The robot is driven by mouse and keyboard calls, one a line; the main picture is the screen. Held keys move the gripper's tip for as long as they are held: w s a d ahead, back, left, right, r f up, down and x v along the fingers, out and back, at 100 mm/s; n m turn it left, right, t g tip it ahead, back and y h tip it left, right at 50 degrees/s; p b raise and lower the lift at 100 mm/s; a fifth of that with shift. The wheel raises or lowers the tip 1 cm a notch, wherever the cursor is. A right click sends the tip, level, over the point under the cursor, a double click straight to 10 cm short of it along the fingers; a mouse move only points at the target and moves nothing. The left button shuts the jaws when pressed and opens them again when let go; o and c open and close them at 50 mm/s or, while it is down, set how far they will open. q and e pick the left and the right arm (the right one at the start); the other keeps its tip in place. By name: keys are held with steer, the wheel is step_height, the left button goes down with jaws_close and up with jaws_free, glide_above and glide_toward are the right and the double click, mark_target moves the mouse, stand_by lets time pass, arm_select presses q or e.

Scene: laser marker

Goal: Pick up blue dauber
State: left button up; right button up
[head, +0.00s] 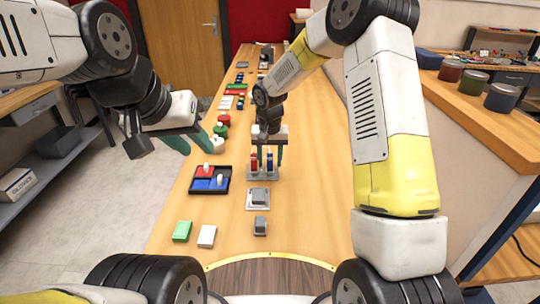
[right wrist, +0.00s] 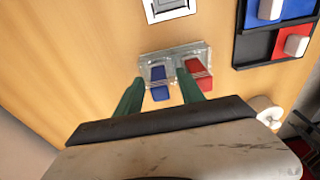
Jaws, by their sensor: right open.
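The blue dauber (head: 269,162) stands beside a red dauber (head: 254,162) in a clear holder (head: 262,176) on the table. My right gripper (head: 266,150) is over the holder, pointing down, with its green fingers apart. In the right wrist view, the blue dauber (right wrist: 159,83) shows between the two fingertips (right wrist: 160,88), and the red dauber (right wrist: 197,73) is to the right of the right finger. I cannot tell whether a finger touches the blue dauber. My left gripper (head: 189,139) is raised at the table's left edge, its green fingers apart and empty.
A black tray (head: 192,190) with red and blue pads and white-handled stamps lies left of the holder. A grey stamp on a plate (head: 258,207), a grey block (head: 260,226), a green box (head: 182,231) and a white box (head: 207,236) are nearer. The table's right side is clear.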

steer(key=shift+f, duration=0.15)
jaws_close()
